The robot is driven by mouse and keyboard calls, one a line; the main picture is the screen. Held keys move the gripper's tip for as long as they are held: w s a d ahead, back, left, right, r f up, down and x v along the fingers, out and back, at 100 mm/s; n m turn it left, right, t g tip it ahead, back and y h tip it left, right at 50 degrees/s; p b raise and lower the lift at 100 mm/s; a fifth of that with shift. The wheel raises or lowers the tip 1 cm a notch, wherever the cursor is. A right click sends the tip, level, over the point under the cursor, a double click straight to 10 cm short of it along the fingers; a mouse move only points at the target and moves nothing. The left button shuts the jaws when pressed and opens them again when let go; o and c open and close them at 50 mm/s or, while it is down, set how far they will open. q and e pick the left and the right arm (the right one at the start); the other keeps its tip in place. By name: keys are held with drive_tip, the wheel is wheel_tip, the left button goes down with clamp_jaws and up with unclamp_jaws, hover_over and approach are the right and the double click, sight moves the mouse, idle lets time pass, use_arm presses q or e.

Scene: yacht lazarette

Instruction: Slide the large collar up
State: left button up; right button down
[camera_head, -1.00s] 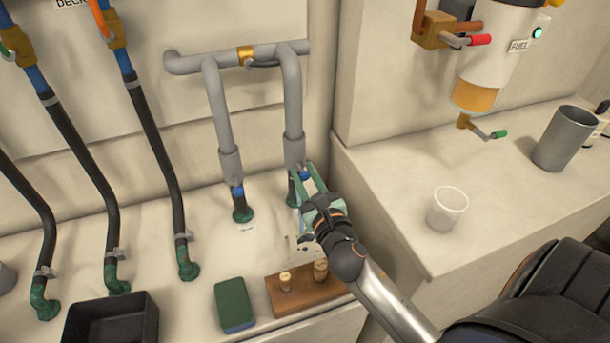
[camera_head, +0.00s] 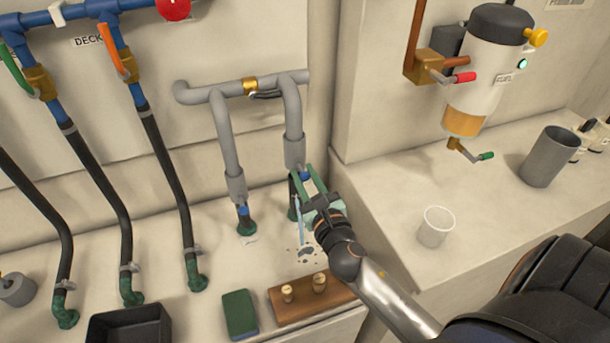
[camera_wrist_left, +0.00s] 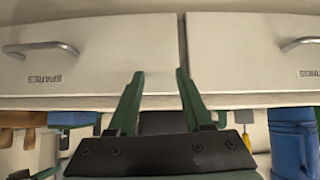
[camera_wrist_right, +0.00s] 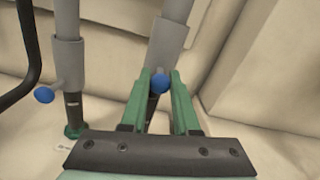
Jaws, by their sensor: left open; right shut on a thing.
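The large grey collar (camera_head: 295,152) sits around the right leg of the grey pipe, with a dark stub exposed below it. My right gripper (camera_head: 305,180) is shut on the collar's blue knob (camera_wrist_right: 159,84); the collar also shows in the right wrist view (camera_wrist_right: 169,45). A thin pale-blue stream (camera_head: 299,228) falls beside the stub, over dark wet patches (camera_head: 306,251). A second grey collar (camera_head: 236,186) with its own blue knob (camera_head: 243,211) sits on the left leg. My left gripper (camera_wrist_left: 155,95) is open and empty before drawer fronts, outside the head view.
A wooden block with pegs (camera_head: 312,302), a green sponge-like pad (camera_head: 240,314) and a black tray (camera_head: 130,325) line the front. Black hoses (camera_head: 172,165) run down at left. A clear cup (camera_head: 436,227) and grey tumbler (camera_head: 549,157) stand on the right ledge.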

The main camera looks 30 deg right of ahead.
drive_tip(key=c, duration=0.7)
unclamp_jaws()
drive_tip(key=shift+o, duration=0.2)
drive_tip(key=b+v, duration=0.3)
drive_tip(key=v, duration=0.9)
drive_tip(key=shift+s, duration=0.3)
